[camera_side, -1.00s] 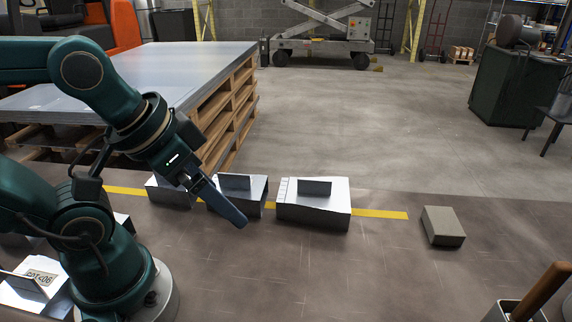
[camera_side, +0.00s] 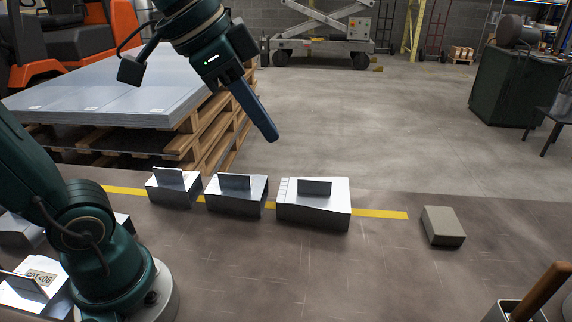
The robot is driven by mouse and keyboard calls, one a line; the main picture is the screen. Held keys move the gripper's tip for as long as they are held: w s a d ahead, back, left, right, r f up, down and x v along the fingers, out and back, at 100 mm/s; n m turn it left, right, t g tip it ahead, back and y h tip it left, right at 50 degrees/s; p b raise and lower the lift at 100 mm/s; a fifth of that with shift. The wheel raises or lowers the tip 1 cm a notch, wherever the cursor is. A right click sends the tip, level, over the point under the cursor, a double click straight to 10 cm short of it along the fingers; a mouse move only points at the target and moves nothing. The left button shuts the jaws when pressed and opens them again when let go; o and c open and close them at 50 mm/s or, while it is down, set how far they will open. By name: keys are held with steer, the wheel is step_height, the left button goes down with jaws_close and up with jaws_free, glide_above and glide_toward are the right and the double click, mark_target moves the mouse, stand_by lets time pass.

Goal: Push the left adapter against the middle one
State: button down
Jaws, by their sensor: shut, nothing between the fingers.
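The left adapter (camera_side: 173,190) is smallest, with an upright flange on top. The middle adapter (camera_side: 237,197) stands just right of it; a narrow gap seems to show between them, though I cannot tell whether they touch lower down. The right adapter (camera_side: 314,208) is largest and sits close to the middle one, with a small gap. My gripper (camera_side: 272,136) is shut and empty, raised in the air above and behind the middle and right adapters, touching nothing.
A pallet stack with grey sheets (camera_side: 110,85) stands behind the left adapter. More metal pieces (camera_side: 30,285) lie at the lower left beside my base. The floor in front of the row is clear.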

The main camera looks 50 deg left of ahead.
steer(key=w+r+m, duration=0.2)
steer(key=w, duration=0.3)
steer(key=m+g+h, duration=0.2)
steer(key=g, duration=0.1)
glide_above(343, 196)
step_height(343, 196, down, 11)
steer(key=x, duration=0.6)
steer(key=a+x, duration=0.1)
steer(key=x, duration=0.2)
steer(key=shift+s+f, duration=0.25)
steer(key=shift+f, duration=0.1)
steer(key=shift+s+a+r+y, duration=0.15)
steer(key=shift+s+a+y, duration=0.15)
steer(key=shift+s+a, duration=1.1)
